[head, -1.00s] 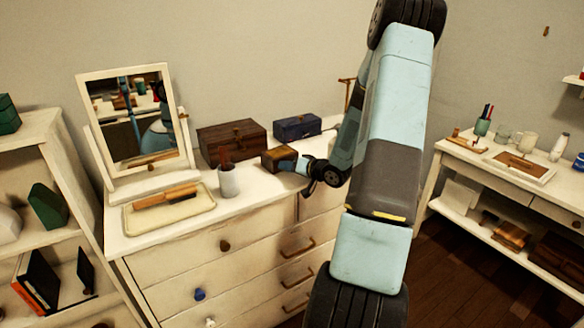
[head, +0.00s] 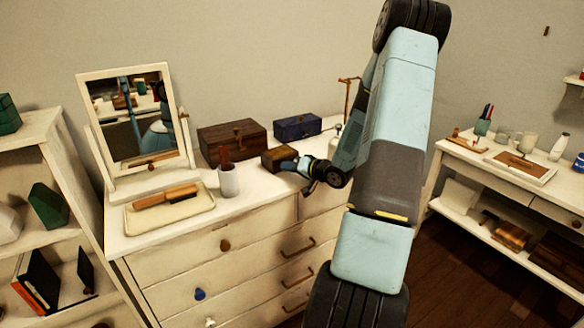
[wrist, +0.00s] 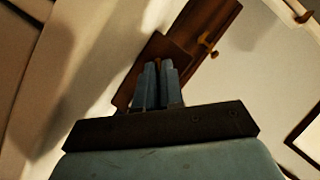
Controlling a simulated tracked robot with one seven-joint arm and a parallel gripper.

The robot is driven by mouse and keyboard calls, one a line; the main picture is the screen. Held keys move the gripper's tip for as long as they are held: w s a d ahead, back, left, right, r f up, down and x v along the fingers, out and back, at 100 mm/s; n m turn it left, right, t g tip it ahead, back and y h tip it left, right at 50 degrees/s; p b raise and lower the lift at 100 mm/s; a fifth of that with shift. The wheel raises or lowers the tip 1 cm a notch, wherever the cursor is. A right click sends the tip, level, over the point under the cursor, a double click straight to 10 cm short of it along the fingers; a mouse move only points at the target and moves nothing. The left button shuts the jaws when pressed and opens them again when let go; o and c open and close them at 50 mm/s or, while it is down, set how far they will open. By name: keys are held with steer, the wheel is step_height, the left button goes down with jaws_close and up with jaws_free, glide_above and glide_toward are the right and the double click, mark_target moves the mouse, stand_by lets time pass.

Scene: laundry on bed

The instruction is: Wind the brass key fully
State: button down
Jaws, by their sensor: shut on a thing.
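A small wooden box (head: 275,155) sits on the white dresser, in front of a larger dark box; it also shows past the fingers in the wrist view (wrist: 128,92). My gripper (head: 296,164) is at the right side of this small box. In the wrist view its two blue-grey fingers (wrist: 157,75) are close together, with a small brassy bit (wrist: 157,63), the brass key, at their tips. My gripper is shut on it. Most of the key is hidden by the fingers, so its turn angle cannot be read.
The larger wooden box (head: 232,142) and a dark blue box (head: 297,127) stand behind. A white cup (head: 229,181), a tray with a brush (head: 138,222) and a mirror (head: 128,115) are to the left. A brass stand (head: 347,100) rises at the back right.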

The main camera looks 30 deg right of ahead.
steer(key=shift+f, duration=0.1)
steer(key=c, duration=1.3)
jaws_free()
steer(key=v, duration=1.3)
steer(key=shift+s+d, duration=0.1)
steer(key=shift+s, duration=0.25)
steer(key=shift+o, duration=0.3)
